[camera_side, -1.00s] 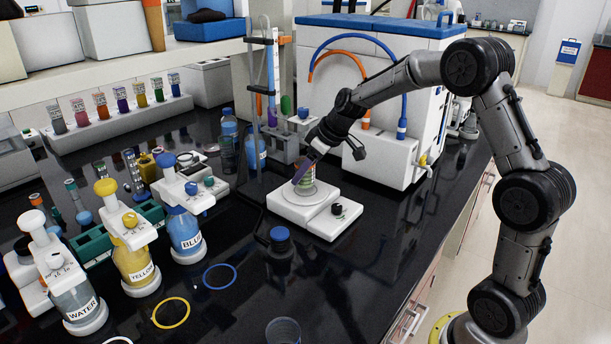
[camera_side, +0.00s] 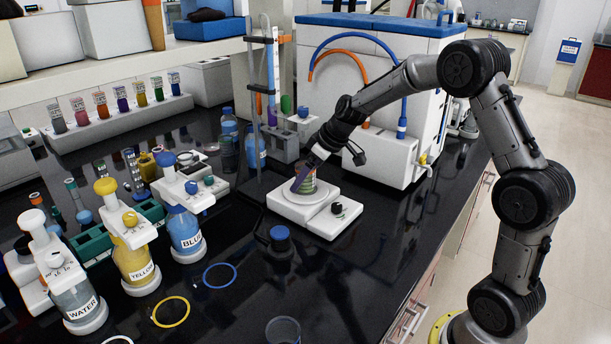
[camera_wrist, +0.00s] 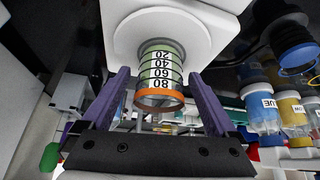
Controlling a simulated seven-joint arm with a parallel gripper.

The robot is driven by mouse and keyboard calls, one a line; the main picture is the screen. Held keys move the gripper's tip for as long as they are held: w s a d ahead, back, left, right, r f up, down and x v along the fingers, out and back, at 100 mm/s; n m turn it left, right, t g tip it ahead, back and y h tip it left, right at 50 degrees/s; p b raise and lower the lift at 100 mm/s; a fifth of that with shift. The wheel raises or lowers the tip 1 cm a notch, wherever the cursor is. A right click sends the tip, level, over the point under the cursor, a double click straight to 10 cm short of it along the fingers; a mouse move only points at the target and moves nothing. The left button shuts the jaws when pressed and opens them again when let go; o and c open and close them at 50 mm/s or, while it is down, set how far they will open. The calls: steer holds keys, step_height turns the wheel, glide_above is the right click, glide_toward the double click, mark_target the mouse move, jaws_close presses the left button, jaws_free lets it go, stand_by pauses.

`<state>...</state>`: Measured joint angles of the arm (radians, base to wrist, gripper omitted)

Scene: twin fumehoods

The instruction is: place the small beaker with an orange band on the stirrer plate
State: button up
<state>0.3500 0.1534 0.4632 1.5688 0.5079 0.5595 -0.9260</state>
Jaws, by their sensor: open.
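The small beaker (camera_wrist: 161,75) has an orange band at its rim, a green band lower down and printed numbers. In the side view the beaker (camera_side: 308,183) stands on the white stirrer plate (camera_side: 285,205), partly hidden by my gripper. The wrist view shows its base against the round top of the stirrer plate (camera_wrist: 115,42). My gripper (camera_wrist: 160,92) is open, with one purple finger on each side of the beaker and a visible gap to each. In the side view my gripper (camera_side: 300,178) reaches down to the beaker from the upper right.
Dispenser bottles, including the blue one (camera_side: 184,230), stand to the left. A stand with a burette (camera_side: 252,100) and a white machine (camera_side: 375,110) are behind. A clear beaker (camera_side: 283,331) is at the front edge.

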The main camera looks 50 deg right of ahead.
steer(key=shift+r, duration=0.25)
steer(key=v, duration=1.1)
steer(key=s+a+r, duration=0.4)
steer(key=s+a, duration=0.6)
steer(key=s, duration=0.3)
steer(key=s+a+f+m, duration=0.1)
steer(key=s+f, duration=0.1)
steer(key=s, duration=0.5)
steer(key=s+a+f+m+h, duration=0.1)
steer(key=s+a+f, duration=0.1)
steer(key=s, duration=0.5)
steer(key=shift+s+f, duration=0.4)
steer(key=shift+f, duration=0.15)
